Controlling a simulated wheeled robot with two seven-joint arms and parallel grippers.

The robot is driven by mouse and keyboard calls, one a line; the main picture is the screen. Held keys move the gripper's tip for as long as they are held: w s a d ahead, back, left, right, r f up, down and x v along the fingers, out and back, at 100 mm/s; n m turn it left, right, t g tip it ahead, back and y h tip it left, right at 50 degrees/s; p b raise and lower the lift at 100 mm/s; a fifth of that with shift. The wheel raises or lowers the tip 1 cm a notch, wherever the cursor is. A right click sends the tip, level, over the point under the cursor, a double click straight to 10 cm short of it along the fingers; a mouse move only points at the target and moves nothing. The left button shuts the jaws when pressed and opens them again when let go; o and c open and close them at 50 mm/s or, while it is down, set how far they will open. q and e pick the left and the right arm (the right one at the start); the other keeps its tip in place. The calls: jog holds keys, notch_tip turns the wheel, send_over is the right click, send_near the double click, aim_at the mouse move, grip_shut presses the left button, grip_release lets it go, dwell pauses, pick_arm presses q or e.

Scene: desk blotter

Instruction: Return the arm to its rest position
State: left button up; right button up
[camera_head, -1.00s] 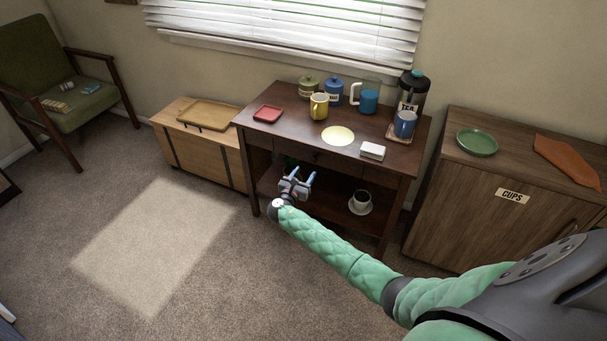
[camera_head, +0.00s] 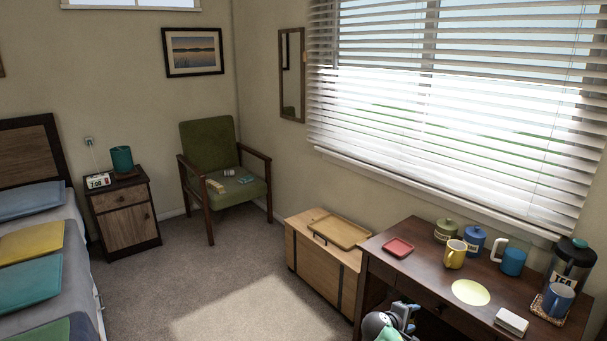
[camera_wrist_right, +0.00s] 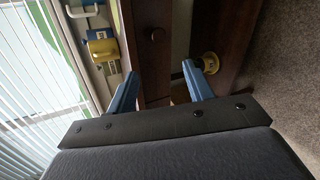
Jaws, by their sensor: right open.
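My right gripper (camera_head: 405,318) shows at the bottom edge of the head view, in front of the dark wooden table (camera_head: 425,278). A yellow mug (camera_wrist_right: 102,48) shows beyond the left finger. My left gripper is not in view.
Carpet (camera_head: 220,290) is clear.

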jog(key=s+a+r+m+y, duration=0.2)
jog(key=s+a+y, duration=0.2)
jog(key=s+a, duration=0.3)
jog(key=s+a+r+m+g+y, duration=0.1)
jog(key=s+a+r+m+y, duration=0.15)
jog(key=s+a, duration=0.45)
jog(key=s+a+r+m+y, duration=0.25)
jog(key=s+a+y, duration=0.2)
jog(key=s, duration=0.55)
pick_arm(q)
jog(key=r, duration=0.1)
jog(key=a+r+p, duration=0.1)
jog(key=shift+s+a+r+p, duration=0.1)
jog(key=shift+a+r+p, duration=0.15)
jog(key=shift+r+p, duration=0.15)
pick_arm(e)
jog(key=s+a+f+g+y, duration=0.1)
jog(key=s+f+g, duration=0.1)
jog(key=s, duration=1.1)
jog(key=s+a+f+g, duration=0.1)
jog(key=s+f, duration=0.4)
jog(key=s, duration=0.9)
jog(key=shift+a+g+y, duration=0.2)
jog(key=shift+g+y, duration=0.2)
jog(key=shift+g, duration=0.2)
